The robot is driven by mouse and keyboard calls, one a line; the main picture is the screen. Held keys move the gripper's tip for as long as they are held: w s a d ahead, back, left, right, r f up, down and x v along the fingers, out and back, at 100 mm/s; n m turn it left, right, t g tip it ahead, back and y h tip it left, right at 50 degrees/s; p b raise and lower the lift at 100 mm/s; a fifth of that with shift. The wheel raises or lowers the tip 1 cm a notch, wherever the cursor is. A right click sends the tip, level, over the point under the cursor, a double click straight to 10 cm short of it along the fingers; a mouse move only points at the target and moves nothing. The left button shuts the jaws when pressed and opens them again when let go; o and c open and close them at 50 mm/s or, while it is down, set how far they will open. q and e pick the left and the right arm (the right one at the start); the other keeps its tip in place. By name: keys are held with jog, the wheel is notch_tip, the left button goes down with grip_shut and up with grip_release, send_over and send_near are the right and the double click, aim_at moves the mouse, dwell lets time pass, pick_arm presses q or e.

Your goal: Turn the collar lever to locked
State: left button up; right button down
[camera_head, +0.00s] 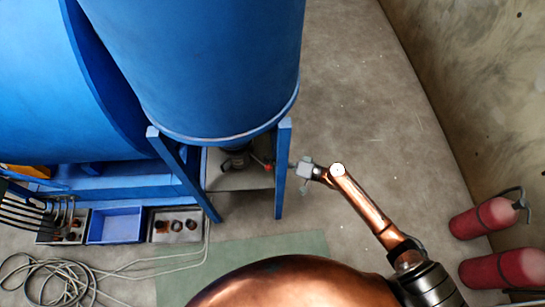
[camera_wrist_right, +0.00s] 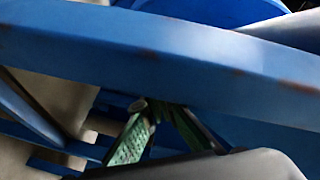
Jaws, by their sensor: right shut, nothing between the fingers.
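A dark collar (camera_head: 237,160) sits under the blue drum's lower end, between the legs of its blue stand. A small red piece that looks like the collar lever (camera_head: 267,166) points out to the right from it. Its exact angle is too small to tell. My right gripper (camera_head: 299,169) is just right of the stand's right leg, with the lever on the leg's other side. In the right wrist view its green-padded fingers (camera_wrist_right: 155,112) are shut and empty, close to a blue beam. The collar and lever cannot be made out there. My left gripper is not in view.
The blue stand leg (camera_head: 283,170) is an obstacle beside my right gripper. The blue drum (camera_head: 210,65) hangs above.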

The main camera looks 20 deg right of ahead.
jog(key=shift+d, duration=0.1)
jog(key=w+d+r+v, duration=0.1)
jog(key=w+r+v, duration=0.1)
jog(key=v, duration=0.9)
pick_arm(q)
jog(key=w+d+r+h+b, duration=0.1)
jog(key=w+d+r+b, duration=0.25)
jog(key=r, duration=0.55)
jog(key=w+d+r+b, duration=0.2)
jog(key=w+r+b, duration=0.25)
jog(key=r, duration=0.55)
pick_arm(e)
jog(key=w+d+f+g+y, duration=0.4)
jog(key=w+g, duration=0.2)
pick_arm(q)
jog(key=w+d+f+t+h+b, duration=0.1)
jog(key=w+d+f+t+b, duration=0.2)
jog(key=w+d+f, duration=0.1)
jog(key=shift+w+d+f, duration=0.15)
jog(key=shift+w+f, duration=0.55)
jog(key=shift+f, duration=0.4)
pick_arm(e)
jog(key=a, duration=1.2)
jog(key=shift+w+a+f, duration=0.2)
jog(key=shift+w+a, duration=0.1)
jog(key=shift+a, duration=0.05)
